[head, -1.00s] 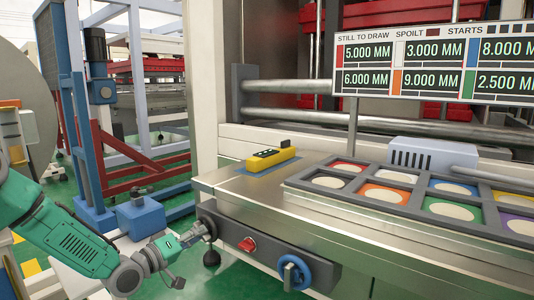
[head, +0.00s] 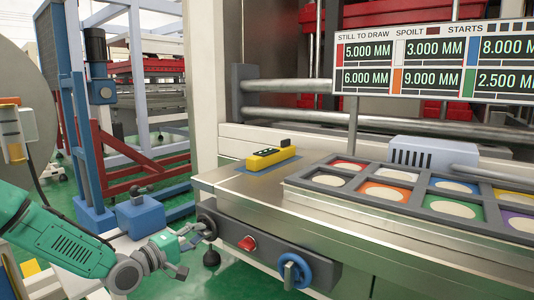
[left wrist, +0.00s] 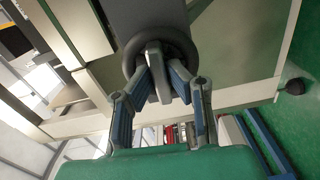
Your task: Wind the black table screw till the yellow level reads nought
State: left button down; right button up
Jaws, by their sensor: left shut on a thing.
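The black table screw (head: 208,223) sits at the left end of the dark front bar of the machine table. My left gripper (head: 196,235) is shut on this screw in the head view. In the left wrist view the screw shows as a dark round knob (left wrist: 176,42) with a raised grip bar, and my left gripper's fingers (left wrist: 160,84) close on the bar from both sides. The yellow level (head: 268,158) lies on a blue pad on the tabletop's left part. Its reading is too small to make out. My right gripper is not in view.
A red knob (head: 247,243) and a blue handwheel (head: 294,271) sit on the same front bar, to the right. A grey frame (head: 351,190) with coloured squares lies on the tabletop. A blue block (head: 141,217) stands behind my left arm.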

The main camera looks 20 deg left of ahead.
pick_arm(q)
jog(key=shift+a, duration=0.15)
jog(key=shift+n+b, duration=0.7)
jog(key=shift+n, duration=1.7)
jog(key=shift+f+n+b, duration=0.1)
jog(key=shift+n+b, duration=0.3)
jog(key=shift+n, duration=0.3)
jog(key=c, duration=1.5)
grip_release()
jog(key=shift+o, duration=0.2)
